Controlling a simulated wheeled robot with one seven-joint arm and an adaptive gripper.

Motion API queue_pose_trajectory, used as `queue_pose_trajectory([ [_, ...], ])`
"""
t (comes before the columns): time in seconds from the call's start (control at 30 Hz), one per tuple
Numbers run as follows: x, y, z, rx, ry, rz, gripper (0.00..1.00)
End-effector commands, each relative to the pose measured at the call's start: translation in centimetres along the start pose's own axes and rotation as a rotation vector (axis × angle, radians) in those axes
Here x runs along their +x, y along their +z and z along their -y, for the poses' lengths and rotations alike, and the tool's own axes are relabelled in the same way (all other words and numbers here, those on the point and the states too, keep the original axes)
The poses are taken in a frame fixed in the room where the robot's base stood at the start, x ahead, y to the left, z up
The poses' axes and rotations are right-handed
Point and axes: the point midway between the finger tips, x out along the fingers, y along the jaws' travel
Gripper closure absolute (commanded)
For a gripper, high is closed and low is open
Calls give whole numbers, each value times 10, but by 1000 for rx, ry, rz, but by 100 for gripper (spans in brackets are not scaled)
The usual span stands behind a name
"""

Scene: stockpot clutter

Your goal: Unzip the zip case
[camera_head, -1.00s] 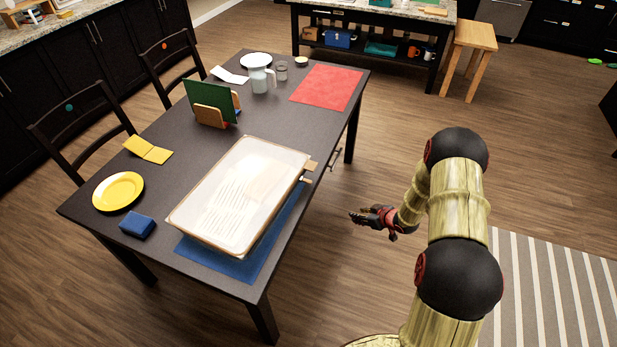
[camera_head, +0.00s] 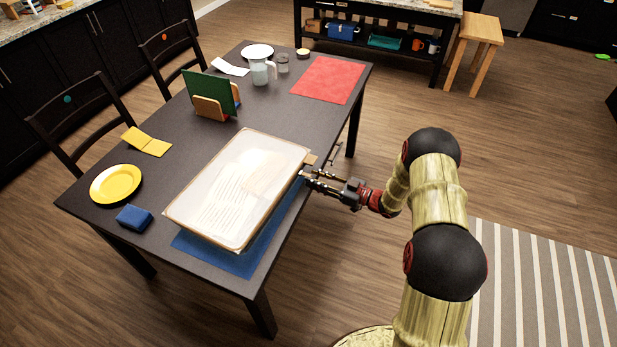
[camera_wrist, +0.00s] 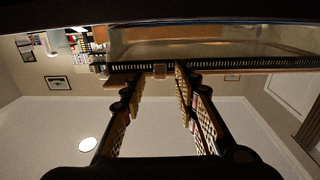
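The zip case (camera_head: 238,190) is a flat, translucent case with a tan border and printed pages showing through. It lies on the dark table. In the wrist view its edge (camera_wrist: 235,64) carries a dark toothed zip line. In the wrist view my gripper (camera_wrist: 157,79) is open, with one finger on each side of the slider. I cannot tell whether either finger touches it.
A blue mat (camera_head: 255,252) lies partly under the case. A tan tab (camera_head: 310,158) sticks out at its far corner. A yellow plate (camera_head: 116,184), a blue block (camera_head: 134,217), a green board in a holder (camera_head: 208,92) and a red mat (camera_head: 327,80) are elsewhere on the table (camera_head: 175,172).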

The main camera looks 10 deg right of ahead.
Motion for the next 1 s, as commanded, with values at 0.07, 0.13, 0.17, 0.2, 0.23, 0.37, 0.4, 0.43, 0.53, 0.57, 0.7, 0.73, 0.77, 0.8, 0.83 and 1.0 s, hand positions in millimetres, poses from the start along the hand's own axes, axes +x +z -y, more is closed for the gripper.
queue_pose_trajectory([
  [0.07, 12, 1, 0, -1, -2, 0, 70],
  [0.13, 19, 1, 1, 0, -2, 0, 70],
  [0.17, 22, 1, 0, 0, -1, 0, 70],
  [0.2, 24, 1, 0, 1, 0, 0, 70],
  [0.23, 26, 1, 0, 1, 0, 0, 70],
  [0.37, 29, 0, 0, 1, 1, 0, 70],
  [0.4, 29, 0, 0, 1, 1, 0, 70],
  [0.43, 29, 0, 0, 1, 1, 0, 70],
  [0.53, 29, 0, 0, 1, 1, 0, 70],
  [0.57, 29, 0, 0, 1, 1, 0, 70],
  [0.7, 29, 0, 0, 1, 1, 0, 78],
  [0.73, 29, 0, 0, 1, 1, 0, 79],
  [0.77, 29, 0, 0, 1, 1, 0, 81],
  [0.8, 29, 0, 0, 1, 1, 0, 83],
  [0.83, 29, 0, 0, 1, 1, 0, 85],
  [1.0, 29, 0, 0, 1, 1, 0, 95],
])
